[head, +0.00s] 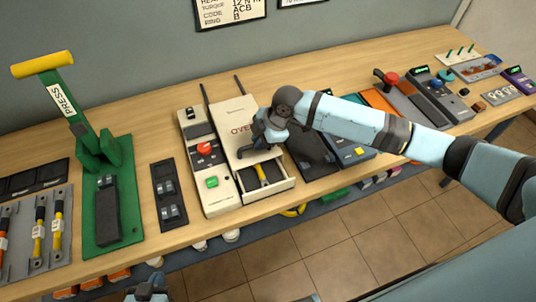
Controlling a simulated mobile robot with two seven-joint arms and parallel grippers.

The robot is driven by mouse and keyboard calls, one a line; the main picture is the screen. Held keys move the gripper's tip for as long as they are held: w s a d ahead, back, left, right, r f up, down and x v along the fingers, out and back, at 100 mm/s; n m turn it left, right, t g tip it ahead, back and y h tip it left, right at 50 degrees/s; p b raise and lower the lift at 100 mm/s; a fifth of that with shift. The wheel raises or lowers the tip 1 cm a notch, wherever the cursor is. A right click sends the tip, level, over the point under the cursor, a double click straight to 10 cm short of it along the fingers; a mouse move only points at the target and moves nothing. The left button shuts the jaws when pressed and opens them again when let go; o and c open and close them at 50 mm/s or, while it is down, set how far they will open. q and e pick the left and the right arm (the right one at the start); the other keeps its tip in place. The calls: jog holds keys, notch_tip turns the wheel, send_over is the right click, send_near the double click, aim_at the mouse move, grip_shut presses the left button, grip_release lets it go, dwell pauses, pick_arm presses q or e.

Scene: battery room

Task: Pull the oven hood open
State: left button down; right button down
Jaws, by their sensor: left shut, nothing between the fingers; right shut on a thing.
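The oven is a cream box in the middle of the bench, with a flat hood (234,111) on top marked with red letters, partly covered by my gripper. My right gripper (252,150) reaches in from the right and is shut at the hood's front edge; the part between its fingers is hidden. In front of the hood, the oven tray (267,191) is uncovered and holds dark and yellow things. My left gripper (147,291) shows only in part at the bottom edge, away from the oven, shut and empty.
A control panel (211,182) with red and green buttons adjoins the oven's left side. A green press (95,150) with a yellow handle stands further left. Dark panels and a blue box (352,149) lie right of the oven. Two dark rails (239,85) stick out behind it.

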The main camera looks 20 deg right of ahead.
jog(key=b, duration=0.3)
send_over(246, 120)
jog(key=s, duration=0.1)
jog(key=shift+s+f, duration=0.1)
jog(key=shift+s, duration=0.05)
jog(key=shift+w, duration=0.75)
jog(key=c, duration=1.1)
grip_release()
jog(key=shift+r, duration=0.2)
jog(key=b+v, duration=0.1)
jog(key=v, duration=1.2)
jog(key=shift+s+d+r, duration=0.1)
jog(key=shift+r, duration=0.2)
